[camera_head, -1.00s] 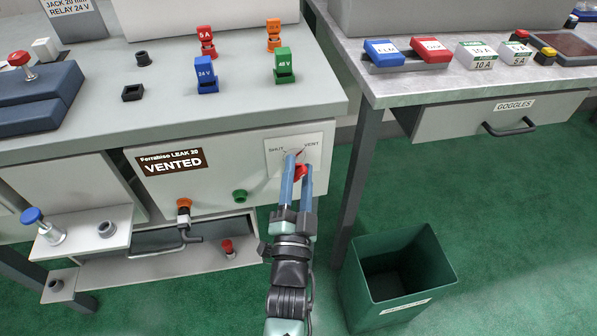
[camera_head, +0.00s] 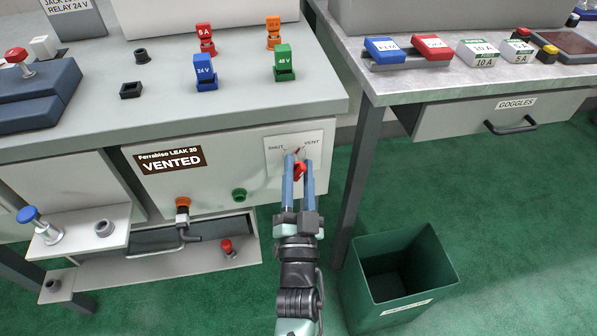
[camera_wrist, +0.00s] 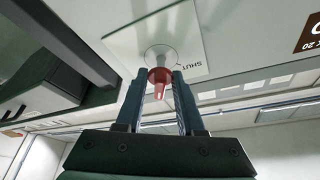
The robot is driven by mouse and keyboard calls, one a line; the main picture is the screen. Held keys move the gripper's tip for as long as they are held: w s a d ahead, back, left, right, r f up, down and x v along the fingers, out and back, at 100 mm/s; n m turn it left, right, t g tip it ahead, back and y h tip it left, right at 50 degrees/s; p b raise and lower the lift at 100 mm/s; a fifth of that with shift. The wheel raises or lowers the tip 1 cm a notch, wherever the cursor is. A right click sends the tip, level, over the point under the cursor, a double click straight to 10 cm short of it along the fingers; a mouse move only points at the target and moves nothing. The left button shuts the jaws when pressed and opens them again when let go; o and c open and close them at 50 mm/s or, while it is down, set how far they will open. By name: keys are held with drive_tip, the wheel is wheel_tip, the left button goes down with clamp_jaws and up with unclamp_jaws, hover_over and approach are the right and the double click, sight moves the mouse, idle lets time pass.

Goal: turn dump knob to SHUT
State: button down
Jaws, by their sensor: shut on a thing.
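The dump knob (camera_head: 299,170) is red and sits on a pale plate (camera_head: 274,146) on the front of the grey machine. The plate reads SHUT at left and VENT at right. My gripper (camera_head: 298,160) has its two blue fingers around the knob, shut on it. In the wrist view the red knob (camera_wrist: 158,80) shows between the fingertips, with its round pale base on the plate behind. The fingers partly hide the knob in the head view; a thin red mark beside them leans toward VENT. A dark label (camera_head: 170,160) left of the plate reads VENTED.
A green bin (camera_head: 405,307) stands on the floor at lower right. The right bench leg (camera_head: 358,185) is close to the right of my gripper. A green fitting (camera_head: 239,195) and an orange-collared pipe (camera_head: 183,205) are left of it. Coloured blocks stand on the machine top.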

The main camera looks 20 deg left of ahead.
drive_tip(key=n+y, duration=0.1)
drive_tip(key=n, duration=0.1)
drive_tip(key=n+y, duration=0.1)
drive_tip(key=n, duration=0.2)
drive_tip(key=shift+d+g+y, duration=0.1)
drive_tip(key=shift+g+y, duration=0.2)
drive_tip(key=shift+g, duration=0.1)
drive_tip(key=n+y, duration=0.1)
drive_tip(key=n, duration=0.2)
drive_tip(key=n+g+y+p, duration=0.1)
drive_tip(key=n, duration=0.1)
drive_tip(key=shift+n+g, duration=0.3)
drive_tip(key=shift+n, duration=0.1)
drive_tip(key=n+g+y, duration=0.1)
drive_tip(key=n, duration=0.1)
drive_tip(key=n+g+y, duration=0.1)
drive_tip(key=n, duration=0.2)
drive_tip(key=shift+p, duration=0.35)
drive_tip(key=shift+n+g+y+p, duration=0.25)
drive_tip(key=shift+n+g, duration=0.3)
drive_tip(key=shift+n, duration=0.8)
drive_tip(key=shift+n+g+y+p, duration=0.2)
drive_tip(key=shift+n+g, duration=0.35)
drive_tip(key=shift+n, duration=0.8)
drive_tip(key=c, duration=0.9)
unclamp_jaws()
